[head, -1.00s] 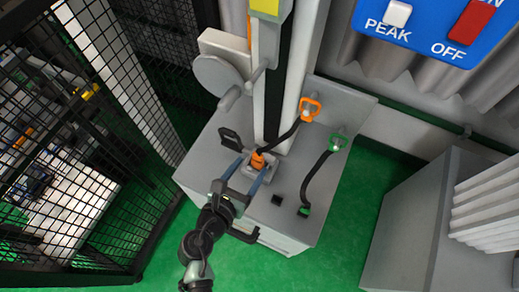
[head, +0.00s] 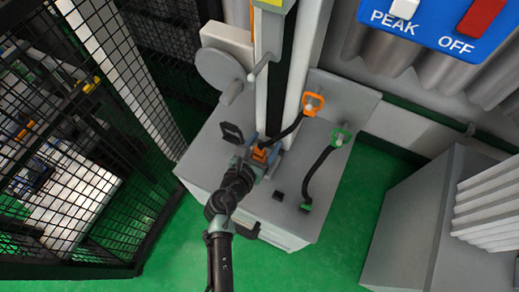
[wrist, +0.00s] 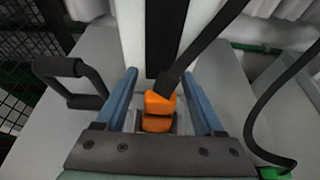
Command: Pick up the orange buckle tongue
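The orange buckle tongue (wrist: 160,103) is at the end of a black strap, in the middle of the wrist view. A second orange part (wrist: 157,124) sits just nearer the wrist, in a grey holder. The orange tongue also shows in the head view (head: 260,154), partly hidden by my gripper. My gripper (wrist: 160,76) is open, with one blue finger on each side of the tongue and a visible gap on both sides. The fingertips reach past the tongue in the wrist view.
A green tongue (head: 306,207) on another black strap lies to the right. An orange ring (head: 312,103) and a green ring (head: 340,136) hold the straps' upper ends. A black handle (head: 231,132) stands at left, near the tower column (head: 271,75).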

